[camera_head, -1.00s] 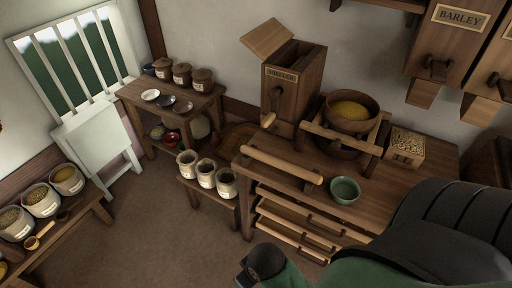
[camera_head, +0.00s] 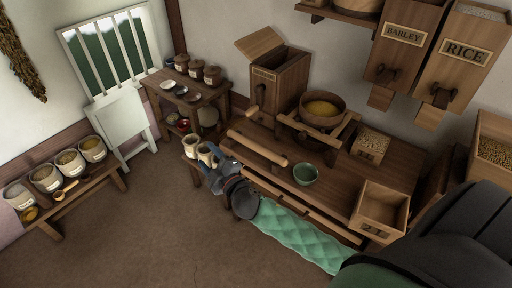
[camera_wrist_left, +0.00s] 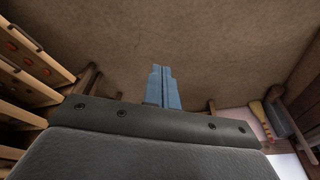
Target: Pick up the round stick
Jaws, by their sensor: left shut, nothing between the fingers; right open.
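The round stick (camera_head: 257,148) is a pale wooden rod lying along the left front of the wooden worktable (camera_head: 335,185). My right gripper (camera_head: 224,164) reaches in on its green arm from the lower right. It is open and in front of the table's left end, left of and below the stick, apart from it in the picture. My left gripper (camera_wrist_left: 165,88) shows only in the left wrist view, with its blue-grey fingers shut and empty above the brown floor.
A green bowl (camera_head: 305,174) stands right of the stick, and a wooden mill box (camera_head: 278,85) stands behind it. An open wooden box (camera_head: 380,211) is at the table's right.

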